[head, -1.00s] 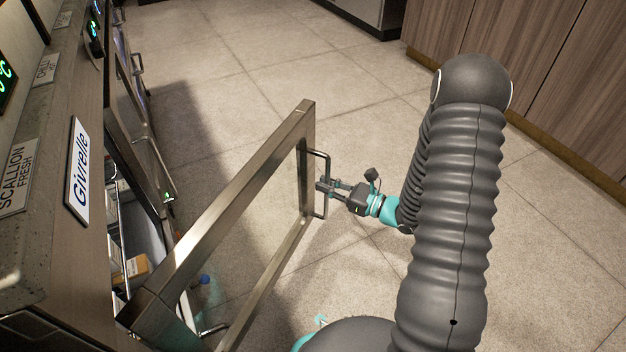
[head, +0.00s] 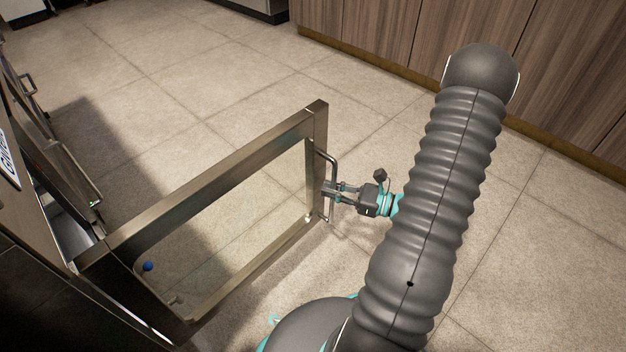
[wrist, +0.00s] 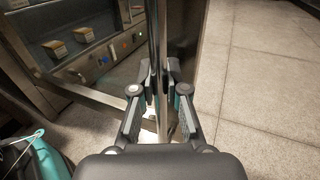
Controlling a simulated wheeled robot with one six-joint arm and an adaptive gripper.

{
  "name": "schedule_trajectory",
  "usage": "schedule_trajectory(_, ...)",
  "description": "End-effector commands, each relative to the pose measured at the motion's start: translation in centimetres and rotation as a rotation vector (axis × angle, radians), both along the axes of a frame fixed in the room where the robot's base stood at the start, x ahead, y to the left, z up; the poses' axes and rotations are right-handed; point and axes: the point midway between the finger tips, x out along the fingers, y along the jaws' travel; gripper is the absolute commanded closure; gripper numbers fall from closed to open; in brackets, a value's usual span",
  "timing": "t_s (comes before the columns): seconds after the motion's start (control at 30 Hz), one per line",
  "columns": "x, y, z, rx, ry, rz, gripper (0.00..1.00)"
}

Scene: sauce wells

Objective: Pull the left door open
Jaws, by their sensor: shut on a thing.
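The left door (head: 202,188) is a glass panel in a metal frame. It stands swung wide open from the cabinet at the left of the head view. Its bar handle (head: 333,172) is on the free end of the frame. My gripper (head: 329,190) is shut on the handle from the right side. In the wrist view the handle (wrist: 155,40) runs upright between the two fingers of my gripper (wrist: 158,82). The door frame (wrist: 180,50) shows just behind it.
The cabinet front (head: 28,190) with more door handles runs along the left. Wooden cupboards (head: 400,35) stand at the back right. The tiled floor (head: 230,75) between them is clear. Through the glass, small boxes (wrist: 57,48) show in the wrist view.

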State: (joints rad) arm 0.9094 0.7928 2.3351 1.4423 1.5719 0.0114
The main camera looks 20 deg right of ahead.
Motion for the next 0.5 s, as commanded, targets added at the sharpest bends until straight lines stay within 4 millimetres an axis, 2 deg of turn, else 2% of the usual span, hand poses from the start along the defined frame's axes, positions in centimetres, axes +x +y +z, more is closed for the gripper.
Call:
schedule_trajectory(0.2,-2.7,-1.5,0.1,0.000,-0.001,-0.018,1.00)
schedule_trajectory(0.5,-3.7,-2.0,0.1,0.000,-0.001,-0.024,1.00)
